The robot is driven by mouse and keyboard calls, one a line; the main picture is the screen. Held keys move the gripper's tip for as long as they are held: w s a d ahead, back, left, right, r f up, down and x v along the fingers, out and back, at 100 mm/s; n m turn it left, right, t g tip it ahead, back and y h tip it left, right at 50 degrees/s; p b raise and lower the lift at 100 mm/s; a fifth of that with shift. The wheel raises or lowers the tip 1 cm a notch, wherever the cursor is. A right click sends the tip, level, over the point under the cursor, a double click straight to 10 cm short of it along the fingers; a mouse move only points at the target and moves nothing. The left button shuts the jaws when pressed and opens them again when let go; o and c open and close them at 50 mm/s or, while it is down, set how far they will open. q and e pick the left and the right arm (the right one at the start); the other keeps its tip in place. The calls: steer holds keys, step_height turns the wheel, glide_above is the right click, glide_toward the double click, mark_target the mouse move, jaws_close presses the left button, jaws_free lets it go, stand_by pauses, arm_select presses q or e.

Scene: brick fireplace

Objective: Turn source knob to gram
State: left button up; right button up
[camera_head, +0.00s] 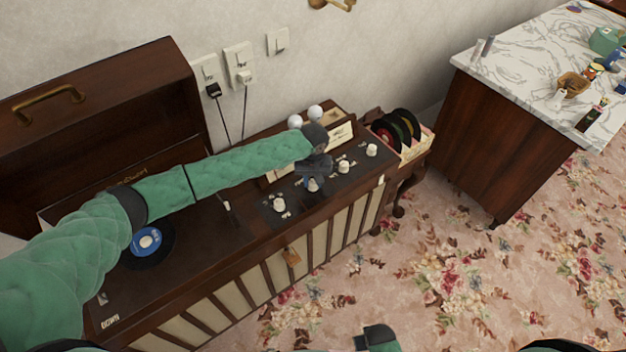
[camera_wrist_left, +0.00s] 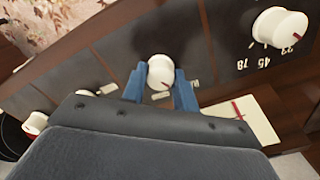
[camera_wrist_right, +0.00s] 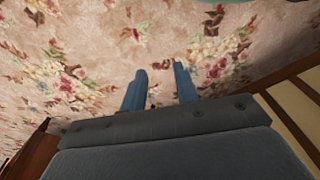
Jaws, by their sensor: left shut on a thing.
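The record console (camera_head: 240,255) stands against the wall with its lid up. A row of white knobs sits on its dark panel. My left gripper (camera_head: 313,181) reaches over the turntable to the second knob from the left. In the left wrist view its two blue fingers (camera_wrist_left: 160,84) are shut on either side of this white knob (camera_wrist_left: 160,72), which has a red pointer line. I cannot read the labels around it, so I cannot tell if it is the source knob. My right gripper (camera_wrist_right: 159,82) is open and empty above the carpet.
The speed knob (camera_wrist_left: 280,28), with 33, 45 and 78 marks, is beside the held one. More knobs (camera_head: 343,167) lie to the right. A blue-labelled record (camera_head: 147,241) is on the turntable. A record rack (camera_head: 418,150) and marble-topped cabinet (camera_head: 515,60) stand right. Carpet in front is clear.

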arm_select(q)
steer(key=m+p, duration=0.2)
steer(key=m, duration=0.2)
steer(key=shift+r+m, duration=0.1)
steer(key=shift+m, duration=0.3)
steer(key=m+p, duration=0.1)
steer(key=m, duration=0.2)
steer(key=shift+m+p, duration=0.4)
steer(key=shift+m, duration=1.3)
arm_select(e)
steer(key=s+d+f, duration=0.3)
steer(key=f, duration=0.6)
steer(key=shift+t, duration=0.3)
arm_select(q)
steer(key=shift+d, duration=0.1)
arm_select(e)
steer(key=shift+d+f, duration=0.15)
steer(key=shift+f, duration=0.05)
arm_select(q)
steer(key=o, duration=0.9)
steer(key=shift+o, duration=0.4)
arm_select(e)
steer(key=shift+w, duration=0.15)
steer(key=shift+a+r, duration=0.1)
steer(key=shift+a, duration=0.1)
